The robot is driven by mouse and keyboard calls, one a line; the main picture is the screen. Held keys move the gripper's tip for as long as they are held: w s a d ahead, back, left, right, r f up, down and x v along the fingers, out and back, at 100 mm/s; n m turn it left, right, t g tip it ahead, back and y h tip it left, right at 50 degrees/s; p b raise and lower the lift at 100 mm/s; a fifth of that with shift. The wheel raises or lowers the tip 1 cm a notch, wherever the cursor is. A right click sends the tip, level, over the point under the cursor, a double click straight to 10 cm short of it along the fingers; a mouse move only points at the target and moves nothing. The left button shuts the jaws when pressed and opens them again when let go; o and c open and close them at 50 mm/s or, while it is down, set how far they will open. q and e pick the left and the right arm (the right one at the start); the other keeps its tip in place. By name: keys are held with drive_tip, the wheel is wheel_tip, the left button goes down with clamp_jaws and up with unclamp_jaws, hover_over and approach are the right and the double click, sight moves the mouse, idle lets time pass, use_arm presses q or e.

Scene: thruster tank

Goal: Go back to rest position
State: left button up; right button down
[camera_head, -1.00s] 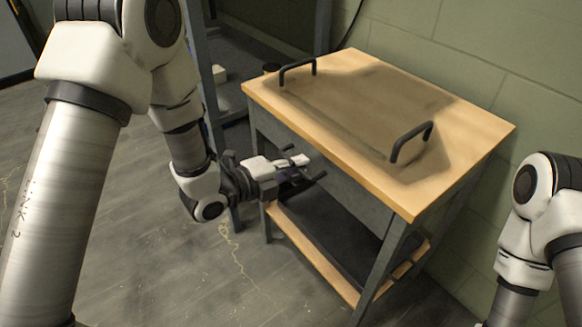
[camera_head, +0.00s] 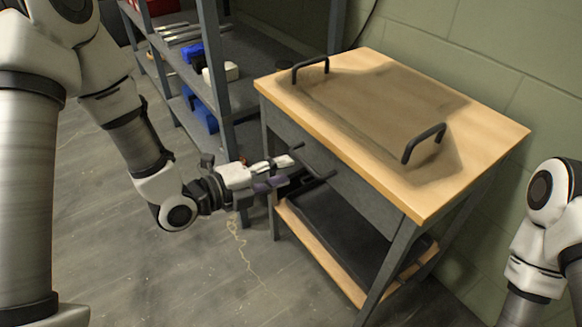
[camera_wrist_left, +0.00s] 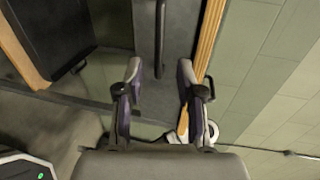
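My left gripper (camera_head: 280,172) is in front of the wooden-topped workbench (camera_head: 480,122), just below the level of its top. In the left wrist view its two purple-grey fingers (camera_wrist_left: 159,75) are spread apart with nothing between their tips. A dark bar handle (camera_wrist_left: 160,35) on the bench's grey front lies ahead of the gap between them. In the head view the fingers overlap the handle's area, so contact is hard to tell there. Part of my right arm shows at the right edge; its gripper is out of view.
A lower shelf (camera_head: 318,245) holds a dark tray. A grey rack (camera_head: 262,50) with blue bins and tools stands left of the bench. Floor in front is clear.

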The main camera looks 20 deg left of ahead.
use_arm(q)
drive_tip(key=shift+f, duration=0.1)
idle(0.3)
drive_tip(key=s+f+n+g+y, duration=0.2)
drive_tip(key=s+f, duration=0.2)
drive_tip(key=f, duration=0.4)
drive_tip(key=s+a+f+n+g+y, duration=0.15)
drive_tip(key=s+f, duration=0.25)
drive_tip(key=f, duration=0.4)
drive_tip(key=s+f+n+g+y, duration=0.1)
drive_tip(key=s+f+n+g, duration=0.25)
drive_tip(key=f, duration=0.45)
drive_tip(key=s+a+f+n+g+y, duration=0.3)
drive_tip(key=s+f+n, duration=0.1)
drive_tip(key=s+n, duration=0.4)
drive_tip(key=s+a+f+n+g+y, duration=0.2)
drive_tip(key=s+a+f+n, duration=0.25)
drive_tip(key=n, duration=0.65)
wheel_tip(320, 180, up, 32)
drive_tip(key=p, duration=3.1)
drive_tip(key=shift+s+d, duration=0.25)
drive_tip(key=shift+d, duration=0.1)
drive_tip(key=shift+f, duration=0.1)
